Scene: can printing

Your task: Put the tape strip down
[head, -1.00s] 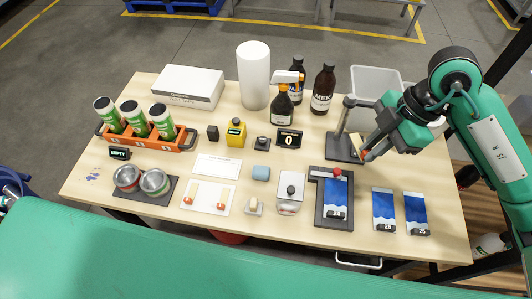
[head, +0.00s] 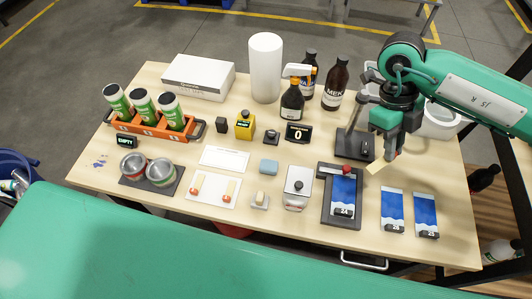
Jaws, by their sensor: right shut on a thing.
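My right gripper (head: 387,156) is at the right, over the table, and is shut on a pale yellow tape strip (head: 376,167). The strip sticks out to the lower left of the fingertips, tilted, above the bare wood near the back of the printed cards. I cannot tell its exact height. My left gripper is not in view.
A dark fixture (head: 327,212) with a blue card stands left of two blue cards (head: 392,208). A dark stand (head: 352,145) is left of the gripper. Tall bottles (head: 335,88) and a white roll (head: 265,70) stand behind. The right front table edge is bare.

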